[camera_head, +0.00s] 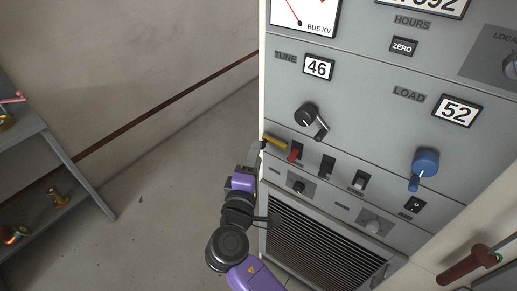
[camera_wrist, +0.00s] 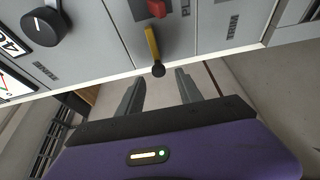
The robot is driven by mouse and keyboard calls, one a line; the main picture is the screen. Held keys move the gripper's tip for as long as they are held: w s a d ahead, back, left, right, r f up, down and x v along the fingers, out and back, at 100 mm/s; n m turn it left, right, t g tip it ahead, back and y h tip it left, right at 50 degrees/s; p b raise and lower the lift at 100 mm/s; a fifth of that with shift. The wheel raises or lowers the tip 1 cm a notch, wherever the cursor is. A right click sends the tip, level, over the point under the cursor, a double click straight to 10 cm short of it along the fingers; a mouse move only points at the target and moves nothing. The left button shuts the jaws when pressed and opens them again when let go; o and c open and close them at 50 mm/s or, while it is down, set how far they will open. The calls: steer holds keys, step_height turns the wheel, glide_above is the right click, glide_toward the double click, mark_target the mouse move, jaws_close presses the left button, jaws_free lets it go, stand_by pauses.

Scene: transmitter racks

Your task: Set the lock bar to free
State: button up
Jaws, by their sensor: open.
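The lock bar appears to be the yellow bar (camera_head: 274,142) with a dark ball end, at the left edge of the grey panel beside a red switch lever (camera_head: 295,153). In the wrist view the yellow bar (camera_wrist: 152,45) points toward my gripper, and its ball lies near the gap between the fingertips. My gripper (camera_wrist: 160,78) is open, with one finger on each side of that gap. No grip on the bar shows. In the head view my gripper (camera_head: 258,153) is small and partly hidden at the panel's left edge. The lettering near the bar is unreadable.
A black crank knob (camera_head: 311,120) sits above the bar, and black toggle switches (camera_head: 327,166) stand to its right. A blue handle (camera_head: 425,165) is farther right. A vent grille (camera_head: 320,245) is below. The floor left of the rack is clear up to a grey shelf (camera_head: 60,150).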

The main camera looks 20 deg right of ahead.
steer(key=shift+v, duration=1.5)
steer(key=w+a+t+y, duration=0.2)
steer(key=a+y, duration=0.2)
steer(key=a, duration=0.1)
steer(key=s+a+f+m+y, duration=0.1)
steer(key=s+f+y, duration=0.15)
steer(key=s, duration=0.25)
steer(key=s+a+f+y, duration=0.1)
steer(key=s+f+y, duration=0.1)
steer(key=s+y, duration=0.25)
steer(key=s+d+m+g, duration=0.1)
steer(key=s+d+m, duration=0.2)
steer(key=s, duration=0.8)
steer(key=s+d+r+m+h, duration=0.1)
steer(key=s+d+m, duration=0.3)
steer(key=s, duration=0.7)
steer(key=s+d+m+g, duration=0.1)
steer(key=s+d+m, duration=0.2)
steer(key=s+d, duration=0.3)
steer(key=s, duration=0.5)
steer(key=shift+s+r+m+g+h, duration=0.2)
steer(key=shift+r+m+g+h, duration=0.1)
steer(key=shift+m+h, duration=0.1)
